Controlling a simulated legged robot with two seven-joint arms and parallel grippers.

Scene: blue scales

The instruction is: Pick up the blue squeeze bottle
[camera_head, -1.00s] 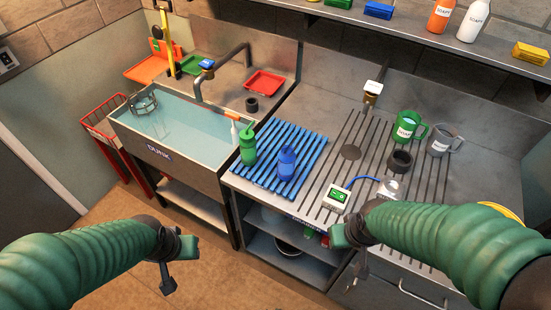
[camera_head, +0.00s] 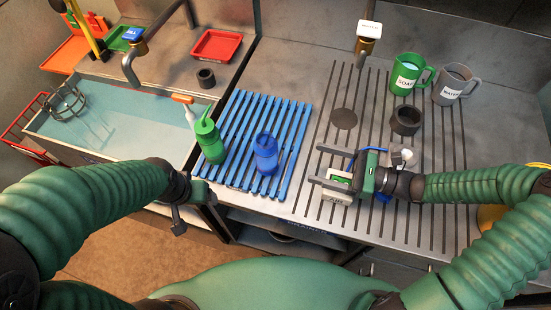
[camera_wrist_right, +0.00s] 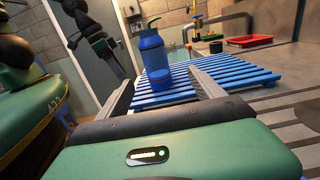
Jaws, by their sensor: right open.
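The blue squeeze bottle (camera_head: 266,153) stands upright on the blue slatted rack (camera_head: 240,112). In the right wrist view the bottle (camera_wrist_right: 154,58) stands ahead, between the lines of my two fingers. My right gripper (camera_head: 320,164) is open and empty, to the right of the bottle and apart from it, with its fingers pointing left toward it. The gripper (camera_wrist_right: 165,85) also shows in the wrist view. A green squeeze bottle (camera_head: 210,140) stands left of the blue one. My left gripper (camera_head: 178,215) hangs in front of the sink; its jaw state is unclear.
A black cup (camera_head: 405,121), a green mug (camera_head: 408,75) and a grey mug (camera_head: 453,85) stand behind. The water-filled sink (camera_head: 120,120) is at the left. The grooved counter between is clear.

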